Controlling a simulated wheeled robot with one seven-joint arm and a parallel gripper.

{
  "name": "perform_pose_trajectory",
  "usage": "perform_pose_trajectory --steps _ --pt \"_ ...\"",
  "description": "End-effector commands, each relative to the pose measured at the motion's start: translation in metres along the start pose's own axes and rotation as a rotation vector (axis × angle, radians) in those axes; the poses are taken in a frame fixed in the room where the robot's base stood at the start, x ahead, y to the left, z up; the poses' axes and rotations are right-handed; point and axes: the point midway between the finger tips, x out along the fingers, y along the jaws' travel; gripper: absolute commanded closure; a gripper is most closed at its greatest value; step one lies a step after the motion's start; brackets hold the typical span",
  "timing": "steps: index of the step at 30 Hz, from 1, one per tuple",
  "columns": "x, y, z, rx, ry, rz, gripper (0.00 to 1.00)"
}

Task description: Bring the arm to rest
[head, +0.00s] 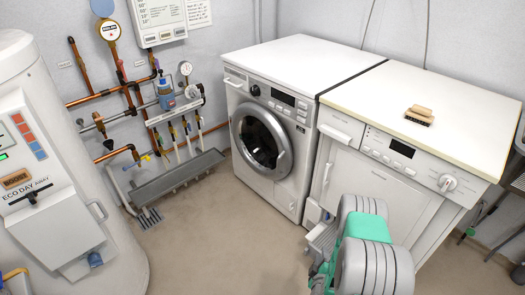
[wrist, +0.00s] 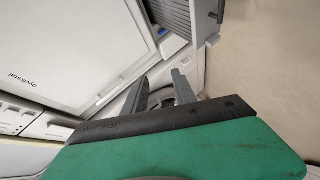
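My arm (head: 365,228), white and green, reaches in from the bottom edge of the head view, in front of the right-hand machine. In the wrist view my gripper (wrist: 160,80) shows two grey fingers beyond a black bar and a green body. The fingers stand apart, and I see nothing held between them. In the head view the fingers cannot be made out clearly.
A washing machine (head: 265,90) and a second white appliance (head: 375,175) stand side by side. A brush-like block (head: 419,115) lies on the right one's top. A white boiler (head: 75,185), pipes and a grey trough (head: 180,176) are at left. Bare floor (head: 220,235) lies between.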

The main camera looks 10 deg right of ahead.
Motion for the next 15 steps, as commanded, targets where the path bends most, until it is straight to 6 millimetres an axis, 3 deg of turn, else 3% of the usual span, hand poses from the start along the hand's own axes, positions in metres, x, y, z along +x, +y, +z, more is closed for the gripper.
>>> perform_pose_trajectory --steps 1,5,8,11,15 --pt "0.009 0.049 -0.037 0.052 0.038 -0.045 0.67" --pt "0.013 0.121 -0.108 0.193 0.067 -0.223 0.67" --pt "-0.008 0.177 -0.156 0.291 0.044 -0.349 0.67" --pt "-0.048 0.231 -0.196 0.387 -0.016 -0.463 0.67" --pt "-0.128 0.299 -0.234 0.520 -0.152 -0.588 0.67"
